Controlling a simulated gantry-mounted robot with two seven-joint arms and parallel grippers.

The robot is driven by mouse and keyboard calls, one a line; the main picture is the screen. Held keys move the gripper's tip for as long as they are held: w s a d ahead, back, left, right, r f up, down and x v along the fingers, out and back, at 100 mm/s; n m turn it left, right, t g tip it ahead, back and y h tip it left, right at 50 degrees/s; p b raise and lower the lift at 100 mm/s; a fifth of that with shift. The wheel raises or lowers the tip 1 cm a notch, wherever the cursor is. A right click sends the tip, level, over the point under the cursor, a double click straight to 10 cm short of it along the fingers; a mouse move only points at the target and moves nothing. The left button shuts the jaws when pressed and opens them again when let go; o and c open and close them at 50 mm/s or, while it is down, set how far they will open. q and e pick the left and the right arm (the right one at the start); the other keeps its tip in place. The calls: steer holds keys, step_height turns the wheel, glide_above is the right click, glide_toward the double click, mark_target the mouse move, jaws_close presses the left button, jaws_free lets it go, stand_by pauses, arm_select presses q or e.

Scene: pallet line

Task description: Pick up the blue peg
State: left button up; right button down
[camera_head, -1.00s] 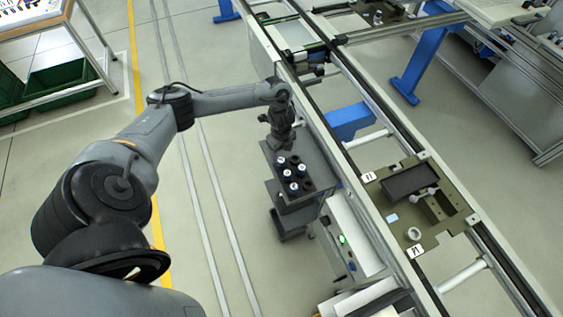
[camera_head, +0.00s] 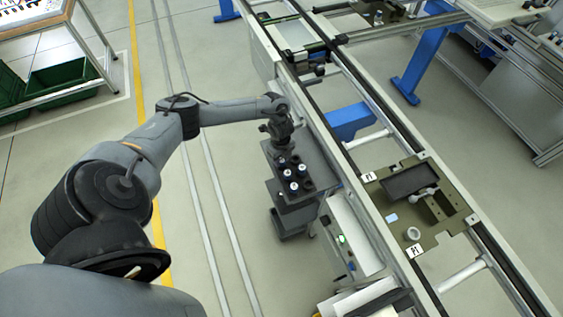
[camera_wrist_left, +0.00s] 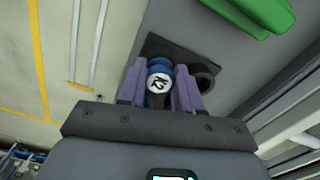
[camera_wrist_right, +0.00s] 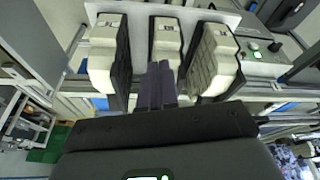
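A blue peg (camera_wrist_left: 159,66) with a white, marked top sits at a black holder (camera_wrist_left: 185,54) in the left wrist view. My left gripper (camera_wrist_left: 160,82) has its two purple fingers on either side of this peg, very close to it. Whether they press on it cannot be told. In the head view my left gripper (camera_head: 279,146) is low at the far end of the holder (camera_head: 305,172), which carries several white-topped pegs. My right gripper (camera_wrist_right: 157,85) is shut and empty, with its fingers together; it does not show in the head view.
The holder stands on a grey cart (camera_head: 318,189) beside the conveyor (camera_head: 345,165). An olive pallet (camera_head: 455,205) lies on the conveyor. A green object (camera_wrist_left: 255,15) is near the holder. Three white-and-black units (camera_wrist_right: 165,42) stand close in front of my right gripper.

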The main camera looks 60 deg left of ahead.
arm_select(q)
steer(key=c, duration=0.4)
steer(key=shift+c, duration=0.2)
steer(key=shift+r, duration=0.15)
